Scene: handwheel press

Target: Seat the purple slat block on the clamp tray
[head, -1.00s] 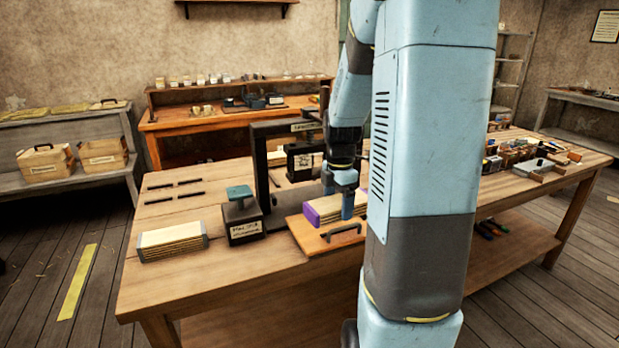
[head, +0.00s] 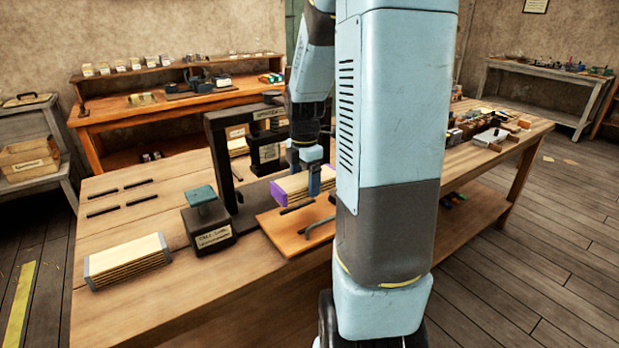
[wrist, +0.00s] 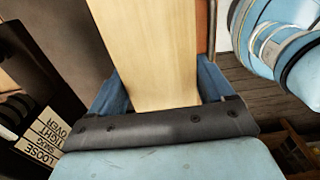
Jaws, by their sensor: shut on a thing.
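The purple slat block (head: 290,187) is a stack of pale slats with a purple end, and it is at the clamp tray in the head view. Its pale top face (wrist: 150,50) fills the middle of the wrist view. My gripper (head: 309,180) is shut on the block, with a blue finger on each side of it. The clamp tray (head: 283,240) is an orange-brown board with a dark handle at its front edge, by the press. The block looks to be on or just over the tray; I cannot tell whether it touches. My arm hides the tray's right part.
The dark press frame (head: 219,165) stands just behind and left of the tray. A labelled block with a green top (head: 206,222) and a grey-ended slat block (head: 127,262) are to the left. Several small items (head: 480,125) crowd the bench's right end.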

